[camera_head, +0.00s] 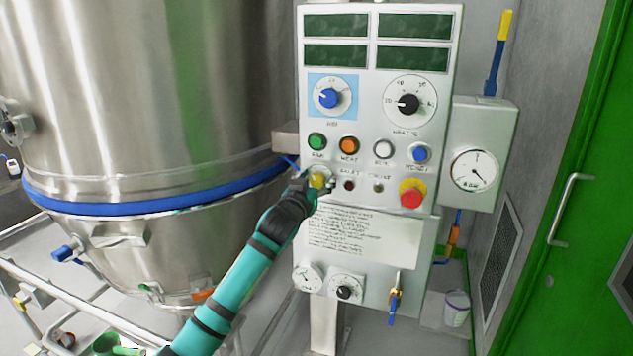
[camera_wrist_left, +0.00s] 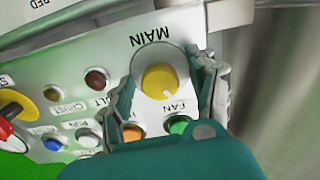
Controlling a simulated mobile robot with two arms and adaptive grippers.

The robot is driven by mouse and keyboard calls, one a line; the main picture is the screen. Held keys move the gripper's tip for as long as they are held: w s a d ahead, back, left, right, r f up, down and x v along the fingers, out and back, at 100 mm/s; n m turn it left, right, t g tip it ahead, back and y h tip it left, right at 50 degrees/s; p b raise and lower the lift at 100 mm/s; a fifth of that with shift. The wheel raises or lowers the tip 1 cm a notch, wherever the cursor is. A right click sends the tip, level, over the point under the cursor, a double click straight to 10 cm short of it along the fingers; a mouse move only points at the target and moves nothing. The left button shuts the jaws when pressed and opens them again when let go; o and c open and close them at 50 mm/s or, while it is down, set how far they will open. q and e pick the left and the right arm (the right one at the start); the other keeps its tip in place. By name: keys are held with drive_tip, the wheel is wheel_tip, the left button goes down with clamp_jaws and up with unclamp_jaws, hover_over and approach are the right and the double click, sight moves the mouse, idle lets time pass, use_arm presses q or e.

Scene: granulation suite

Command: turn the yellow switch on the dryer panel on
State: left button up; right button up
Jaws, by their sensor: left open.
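The yellow switch (camera_head: 318,181) is a round knob at the lower left of the dryer panel (camera_head: 375,120), under the green button. In the left wrist view the yellow switch (camera_wrist_left: 160,80) sits on a pale round plate below the label MAIN, with a small light mark at its edge. My left gripper (camera_head: 320,186) is at the switch. In the left wrist view its open fingers (camera_wrist_left: 167,85) stand on either side of the knob; I cannot tell whether they touch it. My right gripper is in neither view.
Close by are the green button (camera_head: 317,141), the orange button (camera_head: 349,145) and a red emergency knob (camera_head: 411,194) on a yellow base. A large steel vessel (camera_head: 140,90) stands to the left, close to my left arm. A green door (camera_head: 590,180) is at the right.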

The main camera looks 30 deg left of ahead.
use_arm(q)
drive_tip(key=c, duration=1.2)
drive_tip(key=shift+r+m+p, duration=0.15)
drive_tip(key=shift+m+p, duration=0.7)
drive_tip(key=shift+m, duration=0.15)
drive_tip(key=m+p, duration=0.1)
drive_tip(key=m, duration=0.1)
drive_tip(key=shift+m+p, duration=0.3)
drive_tip(key=shift+p, duration=0.1)
drive_tip(key=m+p, duration=0.2)
drive_tip(key=m, duration=0.2)
drive_tip(key=shift+m+p, duration=0.85)
drive_tip(key=shift+m, duration=0.85)
